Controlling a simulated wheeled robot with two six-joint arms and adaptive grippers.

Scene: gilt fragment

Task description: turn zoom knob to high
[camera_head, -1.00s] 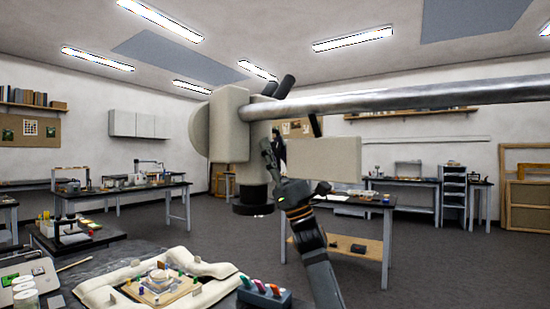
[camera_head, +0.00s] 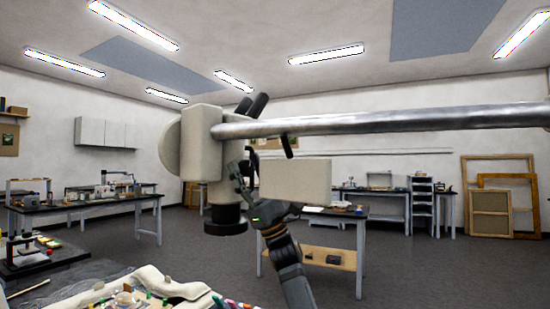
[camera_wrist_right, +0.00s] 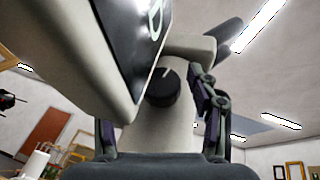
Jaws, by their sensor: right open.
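The zoom knob is a round black knob (camera_wrist_right: 163,88) with a pale pointer line on the microscope's pale body, in the right wrist view. The microscope (camera_head: 203,148) hangs from a thick metal boom in the head view, with a black lens at its bottom and dark eyepieces on top. My right gripper (camera_head: 243,174) is beside the microscope's right side. In the wrist view its open fingers (camera_wrist_right: 158,108) stand on either side of the knob; I cannot tell whether they touch it. The left finger is partly hidden by a beige box. My left gripper is out of view.
The beige box (camera_head: 297,181) is close to my right gripper; its dark panel (camera_wrist_right: 135,35) shows in the wrist view. The metal boom (camera_head: 390,119) crosses above my arm. A pale padded work area (camera_head: 150,288) lies below. Benches stand farther back.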

